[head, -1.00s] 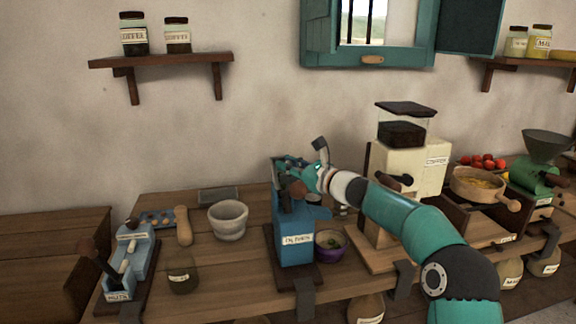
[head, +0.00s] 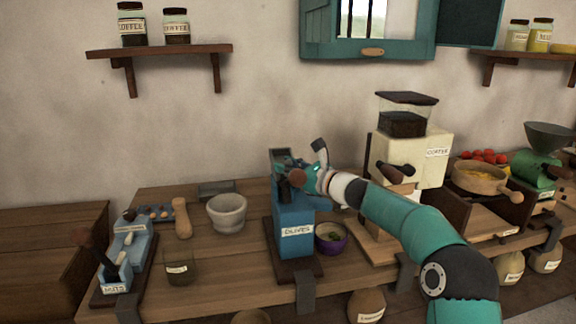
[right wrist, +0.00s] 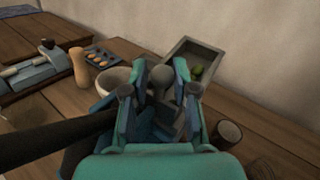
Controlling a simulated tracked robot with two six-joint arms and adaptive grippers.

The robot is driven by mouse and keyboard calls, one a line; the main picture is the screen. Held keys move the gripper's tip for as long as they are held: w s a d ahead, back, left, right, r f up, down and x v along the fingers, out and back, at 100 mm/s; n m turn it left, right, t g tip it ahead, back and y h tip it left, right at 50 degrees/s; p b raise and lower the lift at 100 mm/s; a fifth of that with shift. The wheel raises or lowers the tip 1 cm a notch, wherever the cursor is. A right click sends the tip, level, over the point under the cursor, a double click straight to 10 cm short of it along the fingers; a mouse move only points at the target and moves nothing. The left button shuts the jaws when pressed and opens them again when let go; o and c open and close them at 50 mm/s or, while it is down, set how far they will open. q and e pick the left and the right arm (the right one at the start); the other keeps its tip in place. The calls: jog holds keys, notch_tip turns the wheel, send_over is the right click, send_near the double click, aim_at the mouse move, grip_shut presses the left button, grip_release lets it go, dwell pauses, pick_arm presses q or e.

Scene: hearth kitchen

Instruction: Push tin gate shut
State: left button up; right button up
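A tall blue machine labelled OLIVES (head: 296,235) stands on the counter, with an open grey tin hopper (head: 281,158) at its top. In the right wrist view the tin hopper (right wrist: 205,53) holds a green olive (right wrist: 197,71). My right gripper (head: 296,177) is at the upper part of the machine, just below the hopper. In the right wrist view my right gripper (right wrist: 161,72) has its fingers apart, with a grey rounded knob (right wrist: 162,76) showing between them; contact cannot be told. I cannot make out the gate itself. My left gripper is out of view.
A purple bowl (head: 331,238) stands right of the machine, and a stone mortar (head: 227,213) to its left. A blue NUTS device (head: 128,255) is farther left. A cream coffee grinder (head: 410,150) stands behind my right arm.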

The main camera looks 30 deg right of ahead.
jog(key=shift+o, duration=1.1)
jog(key=shift+r, duration=0.1)
jog(key=v, duration=1.2)
